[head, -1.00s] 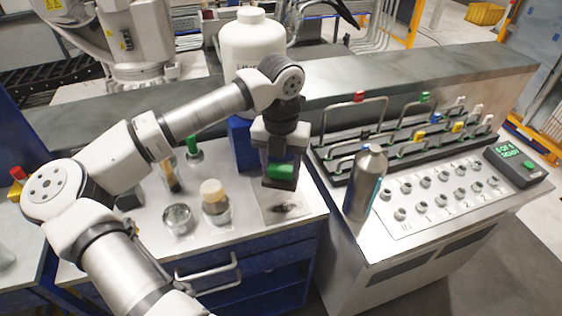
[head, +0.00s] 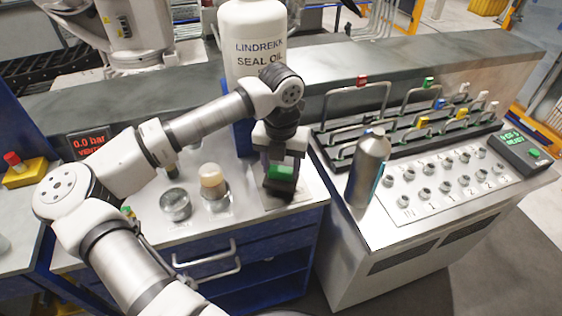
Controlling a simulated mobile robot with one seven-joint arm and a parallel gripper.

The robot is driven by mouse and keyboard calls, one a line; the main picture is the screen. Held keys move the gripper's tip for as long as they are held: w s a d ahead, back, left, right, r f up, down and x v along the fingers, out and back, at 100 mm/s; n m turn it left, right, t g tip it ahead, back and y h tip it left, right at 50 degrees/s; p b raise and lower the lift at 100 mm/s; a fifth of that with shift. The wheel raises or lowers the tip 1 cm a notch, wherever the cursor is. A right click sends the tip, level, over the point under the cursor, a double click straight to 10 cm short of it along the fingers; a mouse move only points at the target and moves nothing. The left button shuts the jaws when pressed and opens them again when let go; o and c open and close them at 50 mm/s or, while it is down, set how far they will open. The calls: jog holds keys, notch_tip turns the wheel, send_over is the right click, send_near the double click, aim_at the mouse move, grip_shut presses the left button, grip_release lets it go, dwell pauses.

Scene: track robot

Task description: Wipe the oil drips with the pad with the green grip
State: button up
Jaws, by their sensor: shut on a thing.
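My gripper (head: 281,160) is shut on the green grip (head: 281,172) of a dark pad (head: 278,187). The pad is low over a pale sheet (head: 298,197) near the front right corner of the left bench. I cannot tell whether the pad touches the sheet. The dark oil drips on the sheet are largely hidden by the pad and gripper.
A large white seal oil bottle (head: 254,45) stands behind my gripper. A jar with a tan top (head: 212,181) and a round glass dish (head: 175,204) stand left of the pad. A metal flask (head: 369,168) stands right, beside a panel of fittings (head: 445,180).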

jog(key=shift+f+b, duration=1)
jog(key=shift+b, duration=0.15)
dwell(0.4)
jog(key=shift+s+d+r+b, duration=0.1)
jog(key=shift+s+d+b, duration=0.15)
jog(key=shift+s, duration=0.4)
jog(key=shift+s+d+f+b, duration=0.15)
jog(key=shift+s+b, duration=0.2)
jog(key=shift+s, duration=0.25)
jog(key=shift+s+d+r+b, duration=0.2)
jog(key=shift+s+b, duration=0.1)
jog(key=shift+s, duration=0.35)
jog(key=shift+f+b, duration=0.3)
jog(key=shift+b, duration=0.2)
